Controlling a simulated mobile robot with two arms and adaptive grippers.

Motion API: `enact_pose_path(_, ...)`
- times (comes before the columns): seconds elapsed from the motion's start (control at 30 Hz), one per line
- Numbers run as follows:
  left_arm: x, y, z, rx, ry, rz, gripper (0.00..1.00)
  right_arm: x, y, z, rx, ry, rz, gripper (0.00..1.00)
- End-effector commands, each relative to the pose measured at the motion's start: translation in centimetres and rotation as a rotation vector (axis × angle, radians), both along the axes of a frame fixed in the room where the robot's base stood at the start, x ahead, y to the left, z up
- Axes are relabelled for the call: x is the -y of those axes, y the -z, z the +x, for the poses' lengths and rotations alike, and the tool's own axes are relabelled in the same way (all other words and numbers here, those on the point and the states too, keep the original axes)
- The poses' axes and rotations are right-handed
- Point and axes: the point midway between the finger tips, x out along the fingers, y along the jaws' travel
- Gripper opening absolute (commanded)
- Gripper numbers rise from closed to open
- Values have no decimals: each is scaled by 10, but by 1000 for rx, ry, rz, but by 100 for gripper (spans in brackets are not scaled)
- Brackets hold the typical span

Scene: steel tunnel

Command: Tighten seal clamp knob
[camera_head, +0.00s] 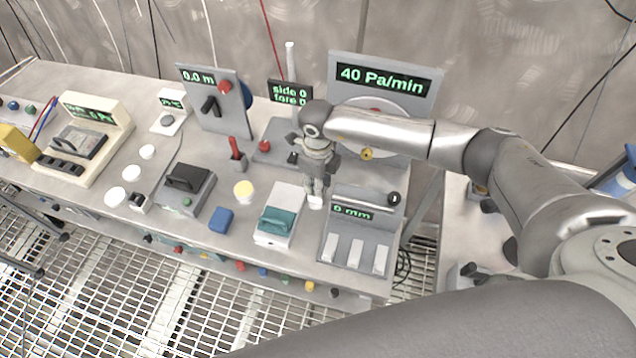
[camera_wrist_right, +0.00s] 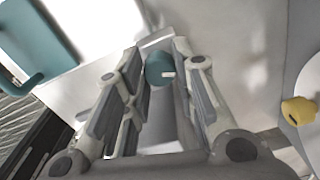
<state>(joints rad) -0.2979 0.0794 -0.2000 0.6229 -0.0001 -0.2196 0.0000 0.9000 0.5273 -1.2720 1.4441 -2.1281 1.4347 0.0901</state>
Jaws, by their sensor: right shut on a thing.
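My right gripper (camera_head: 317,188) points down over the bench, between the teal-handled white box and the grey 0 mm panel. In the right wrist view, its two fingers (camera_wrist_right: 158,62) are closed on the sides of a teal round knob (camera_wrist_right: 159,70) with a white mark. The fingers and wrist hide this knob in the head view. Behind the arm stands a grey panel with a green "40 Pa/min" display (camera_head: 383,78). A yellow knob (camera_head: 366,153) on its front shows just below my forearm, apart from the gripper; it also shows in the right wrist view (camera_wrist_right: 299,111). My left gripper is out of view.
The white box with a teal handle (camera_head: 277,221) stands close left of the gripper. The grey 0 mm panel with white keys (camera_head: 350,250) is close right. A blue block (camera_head: 220,220) and a black-handled box (camera_head: 187,189) lie farther left. The bench's front edge drops to grating.

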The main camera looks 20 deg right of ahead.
Motion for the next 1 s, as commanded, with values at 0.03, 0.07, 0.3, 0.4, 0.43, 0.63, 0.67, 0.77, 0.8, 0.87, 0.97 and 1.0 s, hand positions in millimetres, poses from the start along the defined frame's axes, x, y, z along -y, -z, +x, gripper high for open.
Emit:
enact_pose_path(0.03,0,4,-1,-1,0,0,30,0,2,0,1,46,1,2)
enact_pose_path(0.07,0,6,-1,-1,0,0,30,0,2,0,1,74,1,2)
enact_pose_path(0.3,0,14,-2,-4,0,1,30,0,2,0,1,302,-1,2)
enact_pose_path(0.4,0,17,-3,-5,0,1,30,0,1,0,1,398,-1,2)
enact_pose_path(0.43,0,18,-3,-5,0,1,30,0,1,0,1,426,-1,2)
enact_pose_path(0.63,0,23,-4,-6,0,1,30,0,1,0,1,616,0,2)
enact_pose_path(0.67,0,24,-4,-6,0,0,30,-1,1,0,1,644,0,2)
enact_pose_path(0.77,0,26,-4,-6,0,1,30,-1,1,0,1,739,0,2)
enact_pose_path(0.8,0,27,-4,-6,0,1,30,-1,1,0,1,778,0,2)
enact_pose_path(0.87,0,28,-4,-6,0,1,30,-1,1,0,1,834,0,2)
enact_pose_path(0.97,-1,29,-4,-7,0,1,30,-1,0,0,0,929,0,2)
enact_pose_path(1.0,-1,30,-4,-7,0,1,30,-1,0,0,0,968,0,2)
